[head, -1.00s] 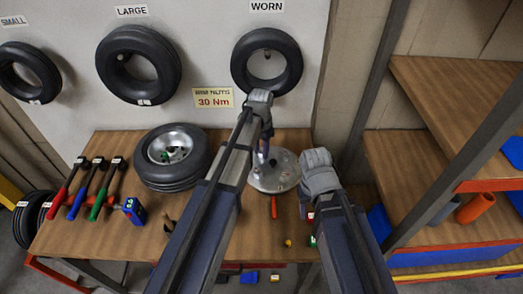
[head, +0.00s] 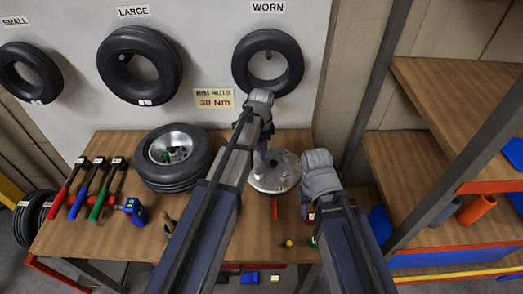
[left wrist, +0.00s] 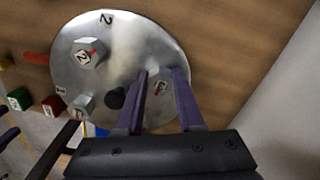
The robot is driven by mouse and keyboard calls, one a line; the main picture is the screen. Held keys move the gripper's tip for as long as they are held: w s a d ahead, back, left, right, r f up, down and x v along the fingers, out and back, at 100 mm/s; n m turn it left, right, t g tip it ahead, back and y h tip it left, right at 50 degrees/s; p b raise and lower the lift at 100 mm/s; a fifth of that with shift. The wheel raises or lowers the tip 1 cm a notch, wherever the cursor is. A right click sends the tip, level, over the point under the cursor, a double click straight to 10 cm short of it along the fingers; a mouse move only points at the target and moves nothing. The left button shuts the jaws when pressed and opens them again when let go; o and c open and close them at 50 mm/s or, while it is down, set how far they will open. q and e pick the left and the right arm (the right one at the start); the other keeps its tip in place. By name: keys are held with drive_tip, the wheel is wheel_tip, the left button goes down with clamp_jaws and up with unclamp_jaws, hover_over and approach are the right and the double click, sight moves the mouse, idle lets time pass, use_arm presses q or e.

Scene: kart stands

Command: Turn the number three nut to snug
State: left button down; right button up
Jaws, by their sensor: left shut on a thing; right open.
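A round metal hub plate (head: 268,184) lies on the bench, partly hidden by my left arm. In the left wrist view the plate (left wrist: 140,35) carries a nut marked 2 (left wrist: 88,53) and another nut (left wrist: 83,105) by the painted 1. My left gripper (left wrist: 164,76) reaches down onto the plate, its two dark fingers shut on a nut with a red mark (left wrist: 160,88), apparently number three; its label is hard to read. It also shows in the head view (head: 261,165). My right gripper (head: 307,208) is open beside the plate's right edge, its fingers mostly hidden.
Red, blue and green-handled tools (head: 98,195) and a blue power tool (head: 135,210) lie further left. A red-orange stick (head: 274,208) lies before the plate. A sign (head: 214,98) reads 30 Nm. Shelving (head: 440,90) stands right.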

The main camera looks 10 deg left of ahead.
idle(0.3)
use_arm(q)
drive_tip(key=c, duration=0.5)
unclamp_jaws()
wheel_tip(320, 180, up, 8)
drive_tip(key=p, duration=0.8)
drive_tip(key=shift+f, duration=0.1)
